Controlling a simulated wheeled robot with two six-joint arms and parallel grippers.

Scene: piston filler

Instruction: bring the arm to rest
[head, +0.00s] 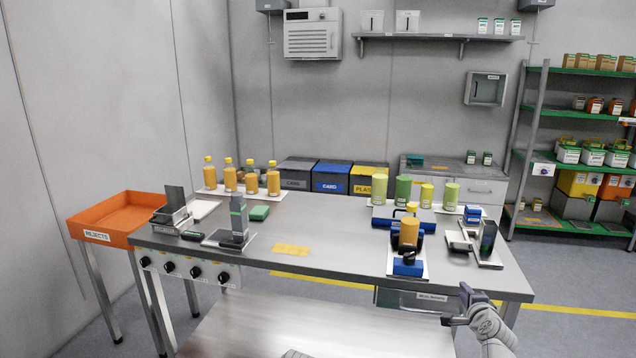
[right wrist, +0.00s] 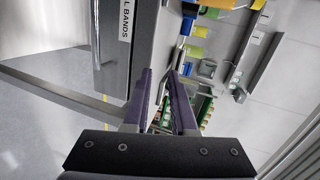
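My right gripper (head: 463,305) is in the head view at the lower right, in front of the table's front right edge. In the right wrist view its two purple fingers (right wrist: 161,85) stand apart with nothing between them, so it is open and empty. My left gripper does not show in the head view.
The steel table (head: 330,240) carries orange bottles (head: 230,179), green containers (head: 403,189) and a blue fixture (head: 408,265) holding an orange bottle. An orange rejects tray (head: 118,217) stands left. A drawer unit (right wrist: 124,45) is close to the right gripper. Floor to the right is clear.

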